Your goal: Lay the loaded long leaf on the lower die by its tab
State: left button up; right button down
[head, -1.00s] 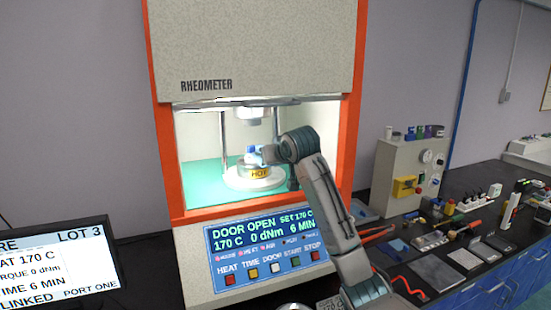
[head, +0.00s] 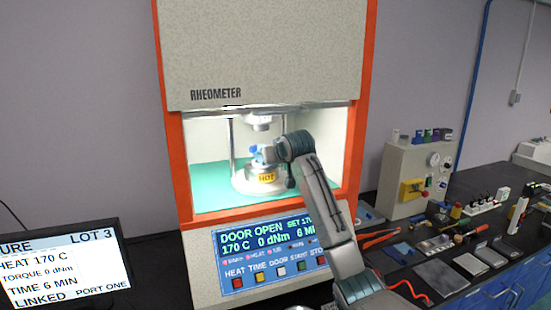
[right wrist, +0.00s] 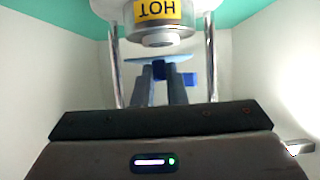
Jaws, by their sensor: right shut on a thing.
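The lower die (head: 250,186) is a pale round block with a yellow HOT label inside the open rheometer chamber. In the right wrist view its label (right wrist: 156,9) appears upside down. My right gripper (right wrist: 166,70) is shut on the long leaf (right wrist: 143,59), a thin light-blue sheet seen nearly edge-on. A small blue piece (right wrist: 191,79) shows beside the fingers. In the head view a blue bit (head: 254,149) shows at the tip of my right gripper (head: 262,155), over the lower die. The leaf appears a little apart from the die. Its load cannot be made out. My left gripper is out of view.
The orange-framed rheometer (head: 175,140) has its door raised. Chrome posts (right wrist: 207,50) stand either side of the die, and the upper die (head: 260,124) hangs above. A button panel (head: 270,250) is below. A monitor (head: 60,270) stands left; tools crowd the right bench.

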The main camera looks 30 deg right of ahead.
jog(key=shift+w+d+p, duration=0.2)
jog(key=shift+w+p, duration=0.2)
jog(key=shift+w, duration=0.4)
jog(key=shift+f+b, duration=0.6)
jog(key=shift+f, duration=0.75)
jog(key=c, duration=1.4)
grip_release()
jog(key=shift+s, duration=0.15)
jog(key=s+a, duration=0.1)
jog(key=s, duration=0.2)
jog(key=s+a+p, duration=0.1)
jog(key=s, duration=0.3)
jog(key=s+r+p, duration=0.1)
jog(key=s, duration=0.3)
jog(key=shift+s+a, duration=0.2)
jog(key=shift+a, duration=0.2)
